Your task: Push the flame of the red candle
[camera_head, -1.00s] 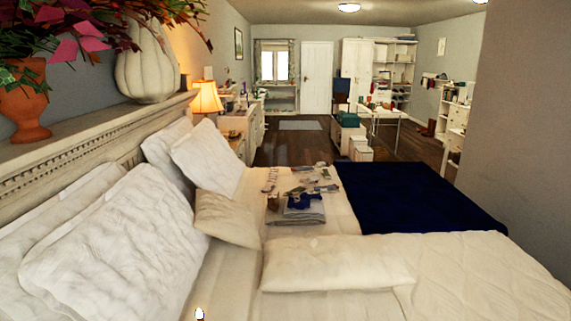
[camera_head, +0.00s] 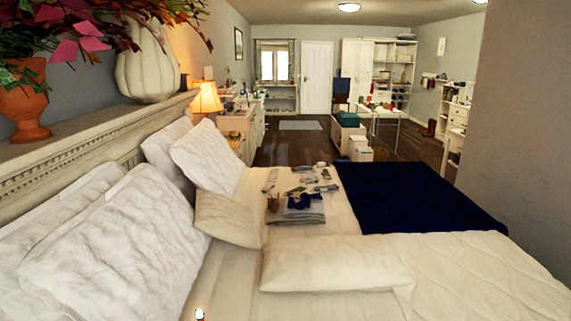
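A small bright flame (camera_head: 199,314) shows at the bottom edge of the head view, left of centre, in front of the bed. The candle body below it is cut off by the frame edge, so its colour cannot be seen. Neither my left nor my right gripper is in view.
The bed fills the foreground, with white pillows (camera_head: 120,245) at left, a long cushion (camera_head: 335,264) and a dark blue blanket (camera_head: 415,195). Folded laundry (camera_head: 297,213) lies mid-bed. A headboard ledge (camera_head: 90,137) holds a white vase (camera_head: 147,72) and a clay pot (camera_head: 27,105).

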